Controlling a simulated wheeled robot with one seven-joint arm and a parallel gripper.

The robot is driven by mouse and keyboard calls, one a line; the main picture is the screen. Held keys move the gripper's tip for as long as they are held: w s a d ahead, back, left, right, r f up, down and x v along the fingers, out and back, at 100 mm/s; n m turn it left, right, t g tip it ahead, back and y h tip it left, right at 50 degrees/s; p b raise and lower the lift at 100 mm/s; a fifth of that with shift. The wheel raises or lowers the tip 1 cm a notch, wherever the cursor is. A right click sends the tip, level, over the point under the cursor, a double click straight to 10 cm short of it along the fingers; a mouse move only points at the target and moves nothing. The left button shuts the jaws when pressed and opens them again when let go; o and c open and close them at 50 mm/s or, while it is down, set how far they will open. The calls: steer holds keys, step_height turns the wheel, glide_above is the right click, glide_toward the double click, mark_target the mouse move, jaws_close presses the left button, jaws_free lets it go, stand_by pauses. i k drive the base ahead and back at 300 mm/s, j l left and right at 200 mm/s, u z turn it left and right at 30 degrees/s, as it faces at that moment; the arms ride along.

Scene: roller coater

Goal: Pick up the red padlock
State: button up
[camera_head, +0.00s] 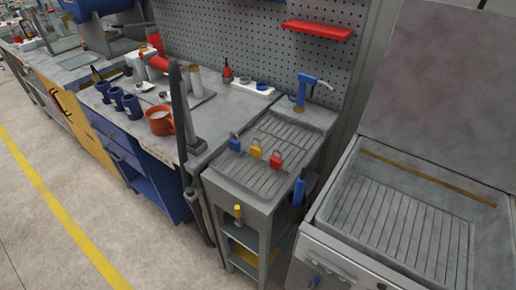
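The red padlock (276,160) sits on the ribbed grey top of a small metal stand (268,186). It is the rightmost of three padlocks in a row. The yellow padlock (256,152) is just left of it, and the blue padlock (234,143) is farther left. The red padlock's shackle points up, and nothing covers it. I cannot make out my gripper in this view.
A blue tap (303,92) stands behind the padlocks. Left is a workbench (225,108) with an orange-red mug (160,121) and dark blue cups (131,105). Right is an open-lidded metal basin (395,215). Open floor (60,235) lies at front left.

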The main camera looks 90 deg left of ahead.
mark_target(276, 163)
steer(key=u, duration=2)
steer(key=i+u, duration=0.1)
steer(key=u, duration=0.6)
steer(key=i+u, duration=0.15)
steer(key=u, duration=0.15)
